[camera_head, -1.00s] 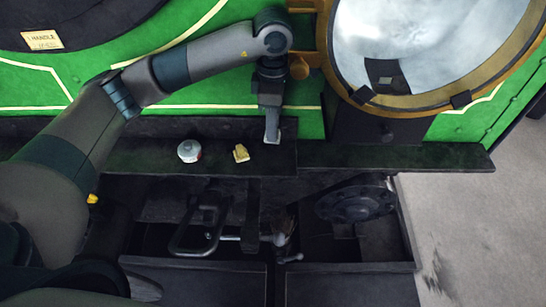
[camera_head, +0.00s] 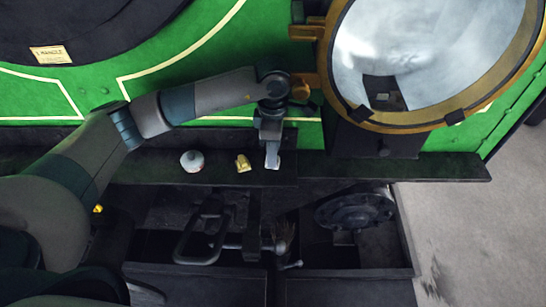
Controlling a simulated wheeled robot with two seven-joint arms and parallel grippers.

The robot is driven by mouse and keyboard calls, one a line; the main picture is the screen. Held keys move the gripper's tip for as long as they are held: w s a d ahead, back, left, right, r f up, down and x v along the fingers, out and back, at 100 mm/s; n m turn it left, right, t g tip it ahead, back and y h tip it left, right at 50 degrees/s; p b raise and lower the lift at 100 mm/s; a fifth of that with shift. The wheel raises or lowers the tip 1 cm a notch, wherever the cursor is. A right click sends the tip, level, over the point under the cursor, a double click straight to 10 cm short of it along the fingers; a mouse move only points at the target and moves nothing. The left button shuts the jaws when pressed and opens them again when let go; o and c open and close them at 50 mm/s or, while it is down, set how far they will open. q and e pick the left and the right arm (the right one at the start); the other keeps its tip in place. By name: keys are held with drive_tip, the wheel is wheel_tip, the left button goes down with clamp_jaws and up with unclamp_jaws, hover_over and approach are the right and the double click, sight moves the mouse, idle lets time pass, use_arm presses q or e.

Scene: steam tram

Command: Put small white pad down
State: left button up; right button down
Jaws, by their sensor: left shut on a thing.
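My left gripper (camera_head: 272,154) points down over the dark ledge and is shut on the small white pad (camera_head: 274,163). Only a little of the pad shows at the fingertips. I cannot tell whether the pad touches the ledge (camera_head: 335,166) or hangs just above it. My right gripper is not in view.
A round white and grey tin (camera_head: 192,160) and a small yellow piece (camera_head: 243,163) stand on the ledge, left of my gripper. A round brass-rimmed door (camera_head: 430,60) rises behind on the right. Below is an open compartment holding a clamp (camera_head: 205,240). The ledge's right part is clear.

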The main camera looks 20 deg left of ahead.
use_arm(q)
drive_tip(key=shift+f+p, duration=0.3)
drive_tip(key=shift+f, duration=1.35)
drive_tip(key=o, duration=0.9)
drive_tip(key=shift+f, duration=0.15)
wheel_tip(320, 180, up, 4)
drive_tip(key=b, duration=0.3)
drive_tip(key=shift+d, duration=0.15)
wheel_tip(320, 180, up, 7)
drive_tip(key=b, duration=0.2)
drive_tip(key=shift+f+b, duration=0.1)
drive_tip(key=shift+b, duration=0.2)
drive_tip(key=shift+r, duration=0.55)
